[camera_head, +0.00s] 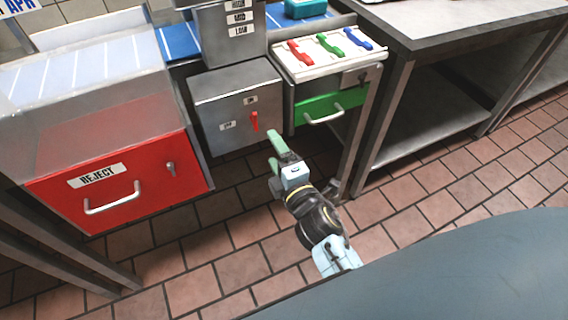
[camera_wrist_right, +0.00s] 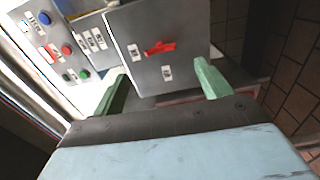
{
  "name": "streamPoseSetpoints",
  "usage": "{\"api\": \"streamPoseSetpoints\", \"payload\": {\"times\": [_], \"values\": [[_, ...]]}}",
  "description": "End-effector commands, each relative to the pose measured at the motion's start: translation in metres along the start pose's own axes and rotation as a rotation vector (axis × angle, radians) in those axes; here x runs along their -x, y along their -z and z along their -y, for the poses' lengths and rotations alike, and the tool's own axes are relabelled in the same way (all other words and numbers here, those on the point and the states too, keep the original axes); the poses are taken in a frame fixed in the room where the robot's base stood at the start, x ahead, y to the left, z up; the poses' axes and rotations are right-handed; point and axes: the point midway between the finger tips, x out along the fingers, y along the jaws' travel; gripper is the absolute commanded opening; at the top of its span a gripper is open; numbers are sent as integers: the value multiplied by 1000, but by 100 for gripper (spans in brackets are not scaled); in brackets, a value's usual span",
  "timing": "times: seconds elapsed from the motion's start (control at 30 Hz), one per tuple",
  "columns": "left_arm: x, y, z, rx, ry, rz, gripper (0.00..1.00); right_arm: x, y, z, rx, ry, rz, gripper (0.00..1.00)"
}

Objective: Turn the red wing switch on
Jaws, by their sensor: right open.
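The red wing switch (camera_head: 254,122) sits on the front of a grey metal box (camera_head: 215,105), with one small white label above it and one to its left. The right wrist view also shows the red switch (camera_wrist_right: 160,48), seen rotated, between two labels. My right gripper (camera_head: 274,158) is open and empty, just below and in front of the box. In the right wrist view its green fingers (camera_wrist_right: 160,88) are spread apart, with the switch beyond them and between them. The fingers do not touch the switch. My left gripper is not in view.
A red REJECT drawer box (camera_head: 120,190) stands to the left. A green drawer (camera_head: 330,108) with a handle is to the right, under a white panel with red, green and blue handles (camera_head: 330,45). A panel of coloured buttons (camera_wrist_right: 60,45) shows in the wrist view. The tiled floor in front is clear.

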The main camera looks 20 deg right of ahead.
Motion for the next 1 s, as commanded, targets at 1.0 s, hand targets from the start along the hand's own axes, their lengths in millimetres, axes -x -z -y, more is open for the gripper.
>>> {"api": "streamPoseSetpoints", "payload": {"times": [1.0], "values": [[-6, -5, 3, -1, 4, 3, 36, 45, -4, 9, -34, 27, 11, 76]]}}
